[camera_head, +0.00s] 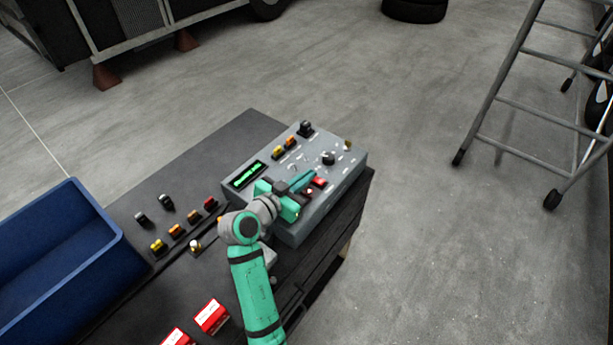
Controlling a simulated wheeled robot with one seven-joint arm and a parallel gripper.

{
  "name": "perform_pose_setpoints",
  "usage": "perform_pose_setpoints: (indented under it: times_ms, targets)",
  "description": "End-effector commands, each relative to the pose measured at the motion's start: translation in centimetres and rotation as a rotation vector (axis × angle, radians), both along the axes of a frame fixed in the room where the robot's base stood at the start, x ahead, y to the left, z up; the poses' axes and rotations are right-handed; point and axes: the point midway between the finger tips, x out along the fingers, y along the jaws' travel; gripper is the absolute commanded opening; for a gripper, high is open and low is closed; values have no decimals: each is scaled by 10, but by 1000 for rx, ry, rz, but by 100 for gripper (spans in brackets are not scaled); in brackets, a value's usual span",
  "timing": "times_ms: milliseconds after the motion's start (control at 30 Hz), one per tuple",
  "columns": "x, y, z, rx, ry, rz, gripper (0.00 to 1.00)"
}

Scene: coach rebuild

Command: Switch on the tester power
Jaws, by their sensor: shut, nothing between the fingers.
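The tester (318,217) is a grey box with a sloped panel on the right end of the dark bench. Its display (247,175) shows green lit characters. A red switch (319,182) sits near the panel's front edge; its exact position, on or off, is too small to tell. My green gripper (303,186) is shut and empty, low over the panel beside the red switch. Whether it touches the switch I cannot tell. My gripper and wrist hide part of the panel's front left.
The panel also carries a black knob (328,158) and a black connector (305,129). Several small plugs lie left of the tester. A blue bin (103,262) stands at the left, and red-and-white boxes (212,316) lie in front. A ladder (510,105) stands on the floor at right.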

Motion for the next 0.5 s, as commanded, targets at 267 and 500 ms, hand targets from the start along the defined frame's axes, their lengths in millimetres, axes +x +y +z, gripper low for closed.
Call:
perform_pose_setpoints:
  times_ms: [267,500]
  targets:
    - [1,0,6,3,0,-3,0]
    - [4,7,44,3,-5,3,0]
